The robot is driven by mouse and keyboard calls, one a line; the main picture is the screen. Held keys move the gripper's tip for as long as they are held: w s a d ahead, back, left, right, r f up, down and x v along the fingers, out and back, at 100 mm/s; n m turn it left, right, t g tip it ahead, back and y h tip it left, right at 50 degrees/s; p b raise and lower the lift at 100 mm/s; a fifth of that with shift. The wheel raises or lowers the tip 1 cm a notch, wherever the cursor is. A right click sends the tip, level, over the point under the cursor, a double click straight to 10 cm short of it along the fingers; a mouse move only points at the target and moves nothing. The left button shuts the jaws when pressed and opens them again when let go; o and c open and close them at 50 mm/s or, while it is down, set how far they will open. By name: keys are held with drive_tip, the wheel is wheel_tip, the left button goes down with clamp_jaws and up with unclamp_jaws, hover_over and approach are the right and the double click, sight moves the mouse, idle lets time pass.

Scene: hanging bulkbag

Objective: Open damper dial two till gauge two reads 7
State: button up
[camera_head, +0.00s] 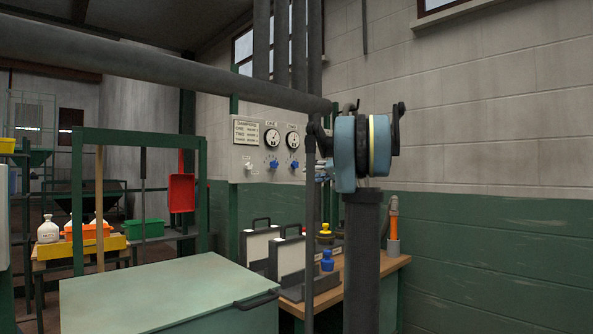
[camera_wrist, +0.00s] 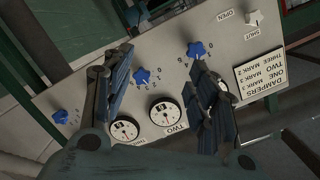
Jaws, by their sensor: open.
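The damper panel (camera_head: 240,175) is a pale board on the wall. It appears upside down in the wrist view (camera_wrist: 85,85). Gauge two (camera_wrist: 167,115) is a white round dial labelled TWO; its reading is too small to tell. Damper dial two (camera_wrist: 142,77) is a blue star-shaped knob beside printed numbers; it also shows in the head view (camera_head: 294,165). My gripper (camera_wrist: 160,65) is open and empty. Its fingers lie on either side of dial two in the wrist view, nearer the left finger; contact is not visible. In the head view my gripper (camera_head: 322,170) is at the panel's right side.
Dial one (camera_wrist: 195,50) is close to the right finger, which partly hides gauge one. Gauge three (camera_wrist: 124,130) and another blue knob (camera_wrist: 60,117) are left. A white open/shut switch (camera_wrist: 254,17) is top right. A workbench (camera_head: 328,298) stands below the panel.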

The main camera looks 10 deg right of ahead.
drive_tip(key=t, duration=0.2)
approach(297, 165)
drive_tip(key=shift+m, duration=0.3)
drive_tip(key=x, duration=0.9)
drive_tip(key=shift+w+a, duration=0.2)
drive_tip(key=shift+a, duration=0.2)
drive_tip(key=c, duration=1.1)
